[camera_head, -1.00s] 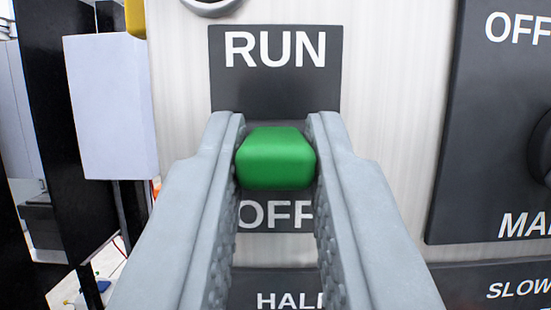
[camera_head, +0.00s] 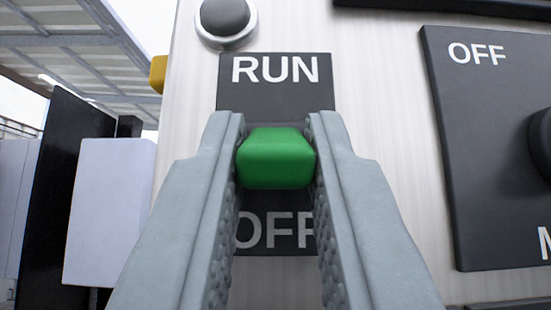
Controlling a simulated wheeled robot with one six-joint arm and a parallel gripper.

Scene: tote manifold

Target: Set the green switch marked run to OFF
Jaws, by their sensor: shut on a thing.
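The green switch (camera_head: 276,158) is a block-shaped knob on a dark plate (camera_head: 276,85). The plate reads RUN in white above the knob and OFF (camera_head: 274,231) below it. My gripper (camera_head: 276,150) has one finger on each side of the green knob and is shut on it. The fingers hide the side edges of the plate's lower part and part of the OFF lettering. The knob's base is hidden, so I cannot tell for certain which setting it is at.
A round grey button (camera_head: 225,15) sits above the plate. To the right is a larger dark plate (camera_head: 480,200) marked OFF with a dark round knob (camera_head: 541,143). A pale box (camera_head: 108,210) and a black panel (camera_head: 58,195) stand to the left.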

